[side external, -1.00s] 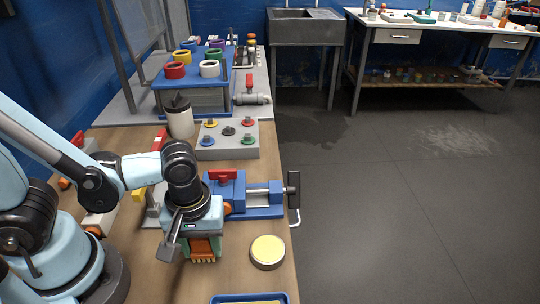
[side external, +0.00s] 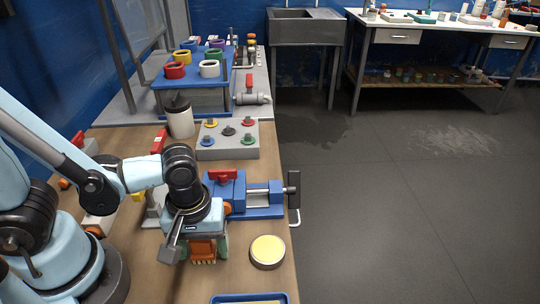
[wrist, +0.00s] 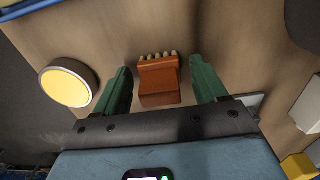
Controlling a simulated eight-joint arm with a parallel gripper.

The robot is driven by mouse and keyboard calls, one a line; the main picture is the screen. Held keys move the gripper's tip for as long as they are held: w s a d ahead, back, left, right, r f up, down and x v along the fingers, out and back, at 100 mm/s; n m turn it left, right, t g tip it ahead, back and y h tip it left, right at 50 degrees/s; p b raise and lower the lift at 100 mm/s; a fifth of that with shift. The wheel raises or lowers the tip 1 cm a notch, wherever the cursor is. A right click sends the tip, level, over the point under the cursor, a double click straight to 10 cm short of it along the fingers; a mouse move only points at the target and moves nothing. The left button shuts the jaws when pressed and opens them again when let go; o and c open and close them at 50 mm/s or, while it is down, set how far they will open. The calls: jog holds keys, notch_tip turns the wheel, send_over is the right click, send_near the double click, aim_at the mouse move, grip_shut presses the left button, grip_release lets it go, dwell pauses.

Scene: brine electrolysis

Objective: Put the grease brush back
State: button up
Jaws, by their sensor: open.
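The grease brush is an orange-brown block with a row of pale bristle tufts. In the wrist view the brush (wrist: 158,82) lies between the two green fingers of my gripper (wrist: 160,68), with a gap on each side. My gripper is open and points down at the wooden bench. In the side view my gripper (side external: 208,256) is low over the bench's front part, and the brush (side external: 203,249) shows between its fingers. A round tin with a pale yellow top (side external: 268,249) stands to the right; the tin also shows in the wrist view (wrist: 68,84).
A blue vise (side external: 258,198) with a red part stands just behind my gripper. A blue-rimmed tray (side external: 250,298) is at the bottom edge. A grey block with coloured knobs (side external: 228,150) and a grey lidded cup (side external: 180,120) stand farther back. Bare bench surrounds the tin.

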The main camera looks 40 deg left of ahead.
jog(key=shift+r, duration=6.05)
jog(key=w+a+r+m+t, duration=0.1)
jog(key=w+a+m+t, duration=0.6)
jog(key=w+a+m, duration=0.2)
jog(key=shift+w+a, duration=0.3)
jog(key=shift+a, duration=0.35)
